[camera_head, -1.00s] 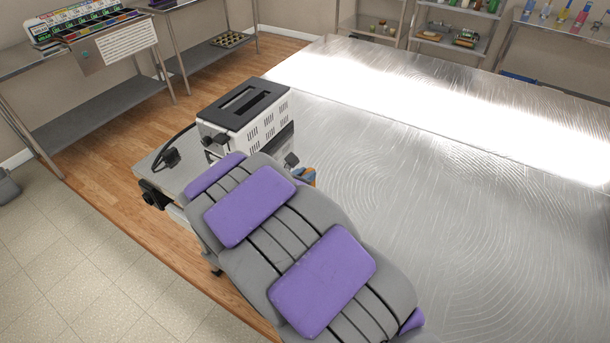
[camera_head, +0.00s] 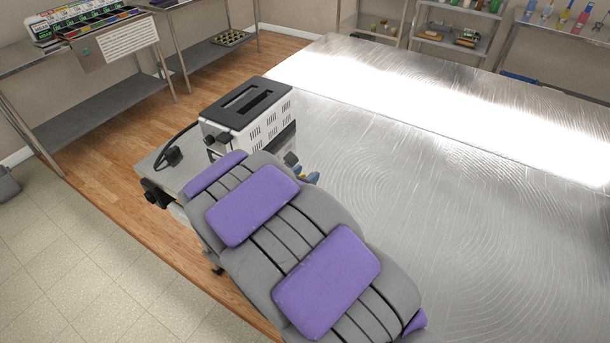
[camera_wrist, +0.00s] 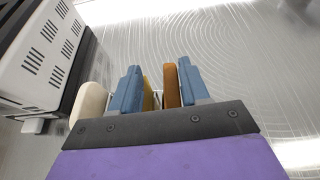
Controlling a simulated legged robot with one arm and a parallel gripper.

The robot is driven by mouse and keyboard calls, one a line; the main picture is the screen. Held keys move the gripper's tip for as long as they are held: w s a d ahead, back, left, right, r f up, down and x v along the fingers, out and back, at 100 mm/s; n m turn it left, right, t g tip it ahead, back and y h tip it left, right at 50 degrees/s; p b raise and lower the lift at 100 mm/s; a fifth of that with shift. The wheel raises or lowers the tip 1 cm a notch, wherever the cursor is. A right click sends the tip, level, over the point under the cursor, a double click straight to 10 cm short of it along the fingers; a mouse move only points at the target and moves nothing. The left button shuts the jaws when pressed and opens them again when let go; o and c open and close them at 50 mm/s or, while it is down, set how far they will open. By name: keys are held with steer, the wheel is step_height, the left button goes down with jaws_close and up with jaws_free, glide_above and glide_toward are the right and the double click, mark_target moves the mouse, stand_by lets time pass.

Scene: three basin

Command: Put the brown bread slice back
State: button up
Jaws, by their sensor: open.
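My gripper (camera_wrist: 160,78) is open, with its two blue fingers apart in the wrist view. The brown bread slice (camera_wrist: 172,86) stands on edge between the fingers, close to the right one. A yellowish slice (camera_wrist: 148,92) also shows between the fingers, nearer the left one. A cream slice (camera_wrist: 91,104) stands outside the left finger. Thin pale wire shows between the slices, perhaps a rack; its lower part is hidden by my gripper. In the head view my arm hides most of this, and only a blue fingertip (camera_head: 313,177) shows past it.
A white and black toaster (camera_head: 243,118) stands just left of the slices; it also shows in the wrist view (camera_wrist: 45,55). The metal table (camera_head: 450,220) is clear to the right. Shelves with small items stand along the back wall.

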steer(key=p+v, duration=0.2)
steer(key=v, duration=0.9)
steer(key=shift+s, duration=0.2)
steer(key=s+d+r+m+g, duration=0.1)
steer(key=s+d+m+g, duration=0.2)
steer(key=s+d+m, duration=0.35)
steer(key=s+d+r+m+g+h, duration=0.1)
steer(key=s+d+r+m+g, duration=0.2)
steer(key=d, duration=0.6)
steer(key=s+d+m+g, duration=0.4)
steer(key=s+d+m, duration=0.1)
steer(key=d+m, duration=0.2)
steer(key=s+a+m+g+y, duration=0.1)
steer(key=s+a+m+y, duration=0.1)
steer(key=s+m+y, duration=0.2)
steer(key=s+a+m+g+y, duration=0.2)
steer(key=s+a+m+y, duration=0.1)
steer(key=s+m, duration=0.6)
steer(key=shift+s+r+y, duration=0.4)
steer(key=shift+s+y, duration=0.3)
steer(key=shift+s, duration=1.4)
steer(key=shift+d, duration=0.1)
